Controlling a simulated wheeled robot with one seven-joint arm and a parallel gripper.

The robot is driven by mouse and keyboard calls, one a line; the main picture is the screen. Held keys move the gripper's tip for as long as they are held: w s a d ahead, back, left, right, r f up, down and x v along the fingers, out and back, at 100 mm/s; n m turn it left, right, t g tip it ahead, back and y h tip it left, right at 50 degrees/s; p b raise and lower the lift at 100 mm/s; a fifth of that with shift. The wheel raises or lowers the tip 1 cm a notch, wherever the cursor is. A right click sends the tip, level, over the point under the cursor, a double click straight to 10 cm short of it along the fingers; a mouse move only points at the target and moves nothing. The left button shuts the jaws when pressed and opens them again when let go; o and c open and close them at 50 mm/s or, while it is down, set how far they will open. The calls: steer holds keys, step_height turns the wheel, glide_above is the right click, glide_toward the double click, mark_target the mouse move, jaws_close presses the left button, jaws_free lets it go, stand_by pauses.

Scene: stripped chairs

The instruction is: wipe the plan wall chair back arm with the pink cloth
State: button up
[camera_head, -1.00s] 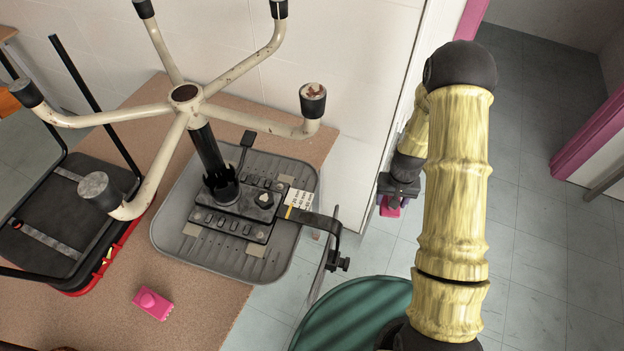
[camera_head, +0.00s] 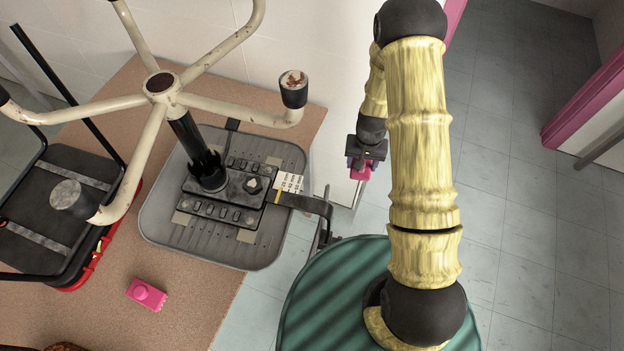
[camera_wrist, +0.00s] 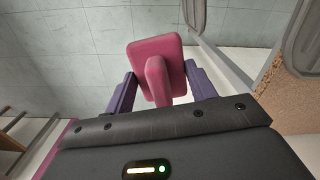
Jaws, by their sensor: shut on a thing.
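My gripper (camera_head: 362,166) is shut on a pink pad-like piece with a raised grip, taken as the pink cloth (camera_head: 361,172). In the wrist view the pink cloth (camera_wrist: 150,58) sits between my two purple fingers (camera_wrist: 160,88). An upturned chair (camera_head: 215,225) rests on the brown table, its grey seat down and cream legs up. Its dark bent back arm (camera_head: 312,204) sticks out past the table's right edge. My gripper is above and right of this arm, apart from it in the head view. The arm's lower end is partly hidden.
A second pink piece (camera_head: 146,294) lies on the brown table (camera_head: 200,310). Another dark chair with a red edge (camera_head: 60,215) lies at the left. A white wall (camera_head: 335,60) stands behind the table. A green round surface (camera_head: 320,300) is below my arm. The tiled floor at the right is clear.

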steer(key=s+a+r+m+p, duration=1.1)
steer(key=s+a+m, duration=0.2)
steer(key=m, duration=0.8)
steer(key=shift+s+a+r+p, duration=0.3)
steer(key=shift+a+r+p, duration=0.05)
steer(key=shift+a, duration=0.45)
steer(key=shift+f, duration=0.15)
